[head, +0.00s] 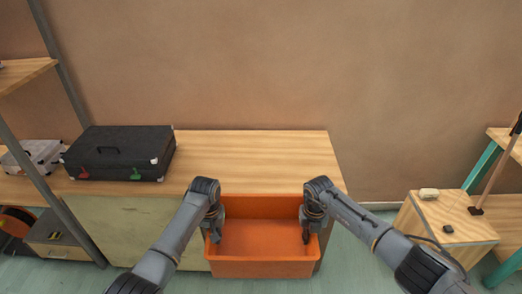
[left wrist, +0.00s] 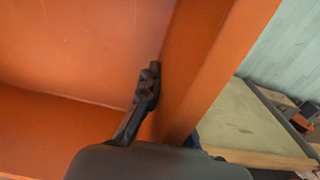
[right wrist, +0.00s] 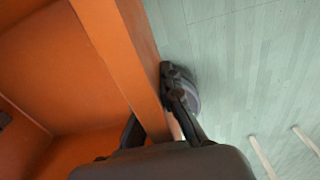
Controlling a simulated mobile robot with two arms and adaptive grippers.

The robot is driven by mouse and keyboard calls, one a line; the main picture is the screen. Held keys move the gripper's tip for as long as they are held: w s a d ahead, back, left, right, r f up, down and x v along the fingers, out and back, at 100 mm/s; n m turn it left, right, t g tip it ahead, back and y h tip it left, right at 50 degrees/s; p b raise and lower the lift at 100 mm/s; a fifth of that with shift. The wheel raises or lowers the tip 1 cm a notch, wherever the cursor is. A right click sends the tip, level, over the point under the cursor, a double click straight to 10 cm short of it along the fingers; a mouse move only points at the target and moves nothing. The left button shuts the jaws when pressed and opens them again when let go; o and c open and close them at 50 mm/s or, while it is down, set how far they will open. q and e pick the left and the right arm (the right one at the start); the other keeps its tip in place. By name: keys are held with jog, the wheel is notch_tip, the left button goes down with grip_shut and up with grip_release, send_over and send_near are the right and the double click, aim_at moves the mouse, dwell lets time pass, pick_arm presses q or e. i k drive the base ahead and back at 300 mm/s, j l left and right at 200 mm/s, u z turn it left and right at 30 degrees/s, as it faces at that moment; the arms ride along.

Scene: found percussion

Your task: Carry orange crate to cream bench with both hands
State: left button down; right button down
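The orange crate (head: 262,266) is open-topped and looks empty. In the head view it is in front of the cream bench (head: 255,158), its back rim overlapping the bench's front edge. The bench has a wooden top and a pale front. My left gripper (head: 214,231) is on the crate's left wall, one finger inside against it; the outer finger is mostly hidden in the left wrist view. My right gripper (head: 309,231) straddles the right wall, one finger inside and one outside in the right wrist view. Both look closed on the walls. The crate's underside is hidden.
A black case (head: 118,153) stands on the bench's left part; the middle and right of its top are clear. A shelf post (head: 48,185) rises at left. A wooden box (head: 446,222) with small items stands at right. Floor shows between bench and box.

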aim_at(262, 165)
jog(key=i, duration=1.4)
